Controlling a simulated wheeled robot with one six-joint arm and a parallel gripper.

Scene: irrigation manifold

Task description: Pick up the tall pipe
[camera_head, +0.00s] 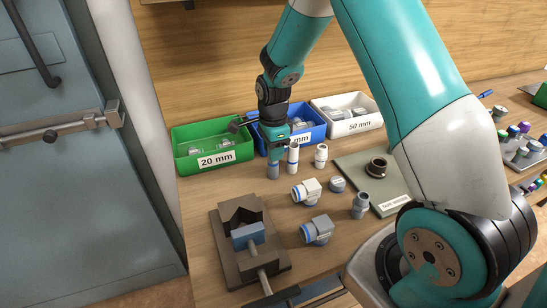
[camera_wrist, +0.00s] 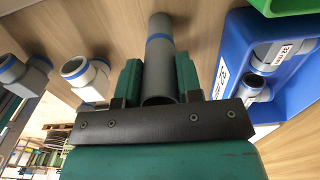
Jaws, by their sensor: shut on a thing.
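The tall pipe (camera_wrist: 160,60) is a grey tube with a blue band, seen end-on from above in the wrist view. It sits between the two green fingers of my gripper (camera_wrist: 158,82), which are shut on it. In the head view my gripper (camera_head: 275,150) points down beside the blue bin, and the lower part of a blue-grey pipe (camera_head: 273,170) shows under it. The pipe looks upright; its upper part is hidden by the gripper. I cannot tell whether its foot touches the table.
A pale upright fitting (camera_head: 293,158) stands close to the right of my gripper. Green (camera_head: 185,162), blue (camera_head: 313,131) and white (camera_head: 370,122) bins line the back. Elbow fittings (camera_head: 306,191) and a dark vise block (camera_head: 220,240) are nearer the front.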

